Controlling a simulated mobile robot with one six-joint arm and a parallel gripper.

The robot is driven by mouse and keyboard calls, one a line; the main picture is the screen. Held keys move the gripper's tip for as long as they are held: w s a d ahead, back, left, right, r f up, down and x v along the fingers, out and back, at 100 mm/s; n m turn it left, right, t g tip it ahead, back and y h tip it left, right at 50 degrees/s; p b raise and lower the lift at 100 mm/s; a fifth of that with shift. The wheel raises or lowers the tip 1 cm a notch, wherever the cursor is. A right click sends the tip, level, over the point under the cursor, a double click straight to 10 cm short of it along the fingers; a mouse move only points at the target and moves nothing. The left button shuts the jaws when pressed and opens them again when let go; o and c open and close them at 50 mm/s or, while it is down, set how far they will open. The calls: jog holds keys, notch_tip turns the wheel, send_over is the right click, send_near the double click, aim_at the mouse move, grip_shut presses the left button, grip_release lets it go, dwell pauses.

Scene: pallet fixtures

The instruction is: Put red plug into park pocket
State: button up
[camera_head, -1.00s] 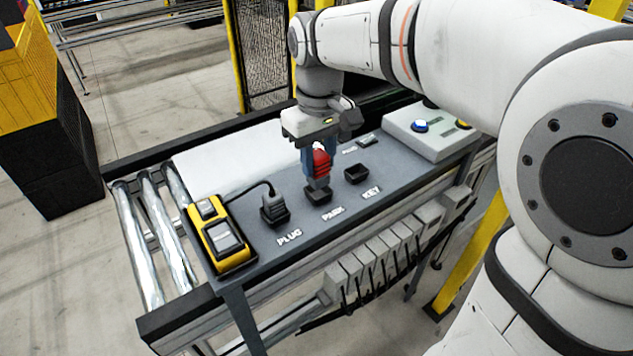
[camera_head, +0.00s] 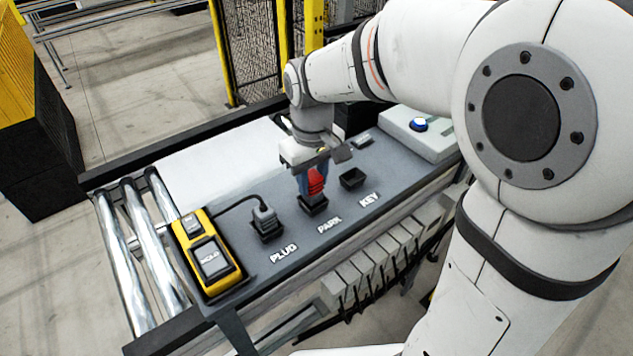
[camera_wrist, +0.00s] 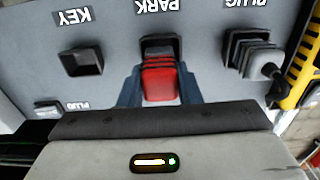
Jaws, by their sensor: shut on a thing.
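The red plug (camera_head: 316,181) is upright between the fingers of my gripper (camera_head: 312,186), which is shut on it. It also shows in the wrist view (camera_wrist: 160,80), with a blue-grey finger on each side. The park pocket (camera_head: 314,207) is a dark square socket behind the PARK label. The plug's lower end is at the pocket's mouth; how deep it sits is hidden. In the wrist view the pocket's dark rim (camera_wrist: 160,42) shows just beyond the plug.
The KEY pocket (camera_head: 352,179) is empty, to the right. A grey plug with a cable (camera_head: 265,218) sits in the PLUG pocket at the left, beside a yellow device (camera_head: 207,255). A grey box with a blue button (camera_head: 419,125) stands at the back right.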

aim_at(312, 175)
jog(key=shift+f, duration=0.8)
jog(key=o, duration=1)
notch_tip(312, 175, up, 12)
jog(key=shift+s, duration=0.1)
jog(key=s+d+f+m+t, duration=0.1)
jog(key=s+d+f+m, duration=0.1)
jog(key=s+d, duration=0.2)
jog(key=s+d+f+m+t, duration=0.1)
jog(key=s+d+f+m, duration=0.1)
jog(key=s+d+f, duration=0.1)
jog(key=s+d+f+m+t, duration=0.1)
jog(key=s+d+f+m, duration=0.2)
jog(key=s+d, duration=0.2)
jog(key=shift+s+d, duration=0.25)
jog(key=shift+d, duration=0.45)
